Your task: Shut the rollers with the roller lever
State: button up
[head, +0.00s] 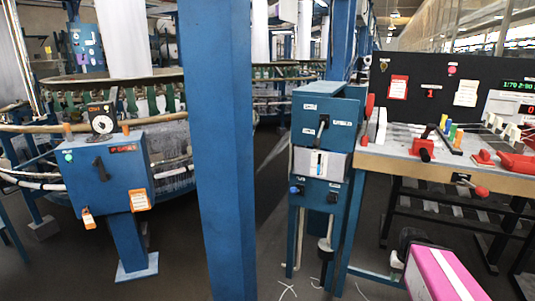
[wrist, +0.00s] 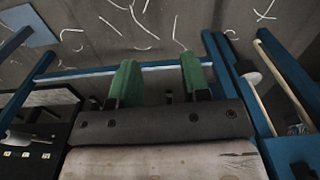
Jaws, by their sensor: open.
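My gripper (wrist: 158,72) is open and empty in the wrist view, its two green fingers spread wide above dark floor. I cannot make it out surely in the head view. A narrow blue cabinet (head: 310,225) stands in the middle of the head view. A dark-gripped lever (head: 322,126) is on its upper front, above a pale panel (head: 321,163). A pale cylinder (head: 325,245) hangs low by the cabinet's legs. No label I can read marks which part is the roller lever, and the rollers are not clearly seen. My gripper touches none of these.
A thick blue post (head: 220,150) stands left of the cabinet. A blue control box (head: 105,175) on a pedestal is further left, before the circular loom. A workbench (head: 450,172) with several coloured handles is close on the right. White scraps (wrist: 140,38) lie on the floor.

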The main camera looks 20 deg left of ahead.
aim_at(317, 142)
jog(key=i+j+u, duration=0.2)
jog(key=u, duration=0.25)
jog(key=i+j+u, duration=0.2)
jog(key=u, duration=0.25)
